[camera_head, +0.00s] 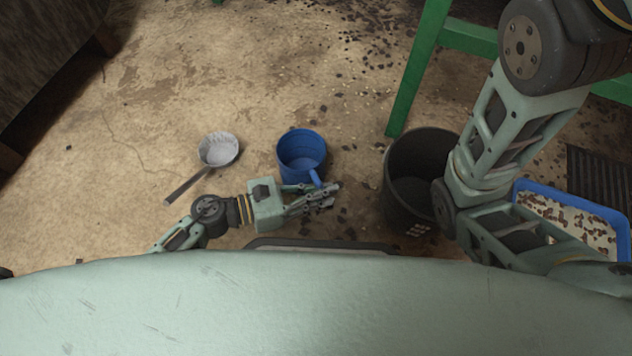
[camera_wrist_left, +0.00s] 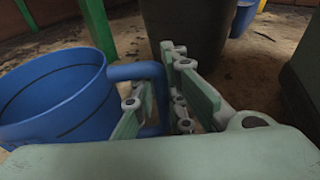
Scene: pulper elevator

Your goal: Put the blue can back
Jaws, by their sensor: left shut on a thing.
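The blue can (camera_head: 301,153) is an open, round blue vessel with a side handle, like a large mug. It is upright at the middle of the head view, and I see no contents in it. In the left wrist view the blue can (camera_wrist_left: 55,98) fills the left side. My left gripper (camera_head: 326,196) is at the can's near right side, shut on its handle. In the left wrist view its fingers (camera_wrist_left: 160,105) stand on either side of the handle. I cannot tell whether the can touches the floor. My right arm is at the right, but its gripper is out of view.
A ladle (camera_head: 218,150) lies on the floor left of the can. A black bucket (camera_head: 420,165) stands to the right, near a green frame leg (camera_head: 416,75). A blue-rimmed tray (camera_head: 622,232) is at the far right. The floor beyond the can is largely clear, with scattered dark bits.

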